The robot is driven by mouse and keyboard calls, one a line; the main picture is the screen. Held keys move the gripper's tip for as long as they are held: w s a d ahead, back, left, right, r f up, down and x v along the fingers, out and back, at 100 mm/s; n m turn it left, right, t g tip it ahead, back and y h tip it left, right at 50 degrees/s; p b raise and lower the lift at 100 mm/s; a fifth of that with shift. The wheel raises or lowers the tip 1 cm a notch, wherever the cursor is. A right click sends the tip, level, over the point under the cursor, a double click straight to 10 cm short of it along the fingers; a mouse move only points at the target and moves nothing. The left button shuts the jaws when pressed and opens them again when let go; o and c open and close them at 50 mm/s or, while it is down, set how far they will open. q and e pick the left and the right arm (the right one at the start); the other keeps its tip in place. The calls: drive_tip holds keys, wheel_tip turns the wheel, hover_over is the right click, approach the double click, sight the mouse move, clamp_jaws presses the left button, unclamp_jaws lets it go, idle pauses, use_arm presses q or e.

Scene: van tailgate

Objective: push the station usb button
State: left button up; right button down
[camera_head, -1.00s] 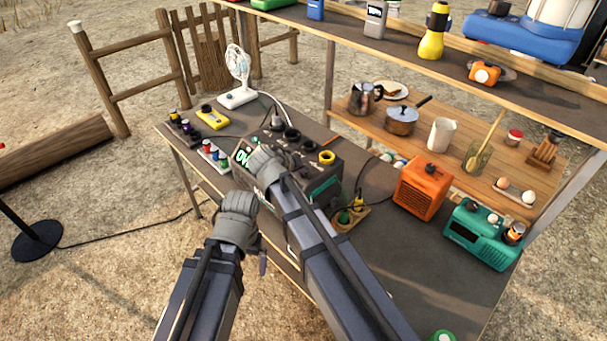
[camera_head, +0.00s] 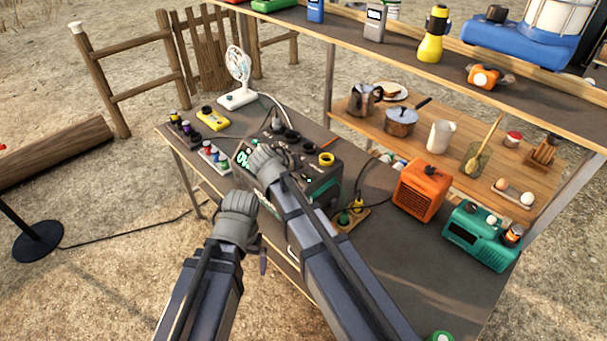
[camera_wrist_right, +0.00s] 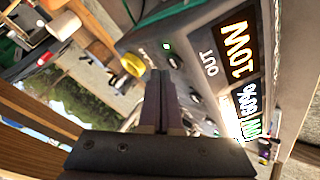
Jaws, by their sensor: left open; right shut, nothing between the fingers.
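The power station (camera_head: 325,176) is a dark box on the table, partly covered by my right arm in the head view. In the right wrist view its front panel (camera_wrist_right: 207,22) runs beside the fingers, with a bright display (camera_wrist_right: 240,50) reading 10W OUT. A small green light (camera_wrist_right: 167,46) and dark ports or buttons (camera_wrist_right: 195,97) sit on the panel; I cannot tell which is the USB button. My right gripper (camera_wrist_right: 160,76) is shut and empty, its tips close to the panel; contact is unclear. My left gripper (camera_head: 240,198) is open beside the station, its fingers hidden.
A fan (camera_head: 238,75), yellow device (camera_head: 212,119) and small bottles stand left of the station. A shelf (camera_head: 420,52) overhangs the back.

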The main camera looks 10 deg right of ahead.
sight(302, 179)
wheel_tip(302, 179, up, 6)
drive_tip(key=p, duration=0.6)
idle(0.4)
